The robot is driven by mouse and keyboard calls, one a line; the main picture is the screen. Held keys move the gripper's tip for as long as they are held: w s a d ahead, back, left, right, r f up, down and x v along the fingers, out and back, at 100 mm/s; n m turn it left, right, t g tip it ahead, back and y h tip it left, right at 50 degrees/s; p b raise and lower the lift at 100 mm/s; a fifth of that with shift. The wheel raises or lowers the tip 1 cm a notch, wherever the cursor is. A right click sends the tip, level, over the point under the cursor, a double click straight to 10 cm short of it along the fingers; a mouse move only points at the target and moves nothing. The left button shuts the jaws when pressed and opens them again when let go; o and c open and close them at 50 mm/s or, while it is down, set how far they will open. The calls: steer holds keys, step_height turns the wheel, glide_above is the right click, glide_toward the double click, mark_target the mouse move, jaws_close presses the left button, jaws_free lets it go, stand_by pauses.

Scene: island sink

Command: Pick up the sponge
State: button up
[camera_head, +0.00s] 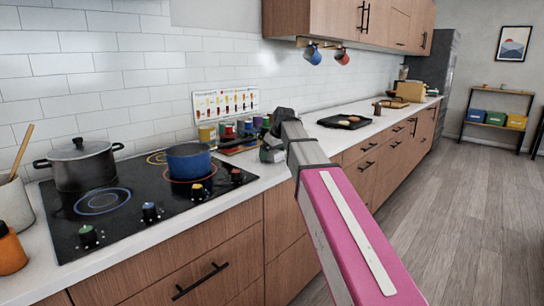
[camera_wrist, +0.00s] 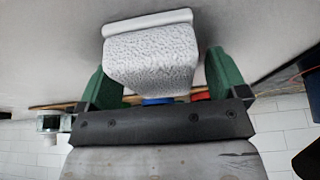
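A white block with a rough, pitted face and a smooth band along its top edge, which looks like the sponge (camera_wrist: 150,58), fills the middle of the wrist view. My gripper (camera_wrist: 157,68) has its two green fingers on either side of the block. A narrow gap shows at the right finger; the left finger is very close to the block, and contact there is unclear. The fingers look open around it. In the head view my gripper (camera_head: 272,146) is over the counter just right of the stove, and the sponge cannot be made out there.
A blue pot (camera_head: 190,162) and a lidded grey pot (camera_head: 82,166) stand on the black stove (camera_head: 125,212). Several jars (camera_head: 228,133) stand by the wall close to my gripper. A black tray (camera_head: 344,122) lies farther along the counter, with bare counter around it.

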steer(key=c, duration=0.9)
steer(key=shift+o, duration=0.2)
step_height(320, 180, up, 10)
steer(key=shift+r, duration=0.15)
steer(key=o, duration=0.4)
steer(key=shift+c, duration=0.2)
steer(key=c, duration=0.3)
steer(key=shift+s, duration=0.1)
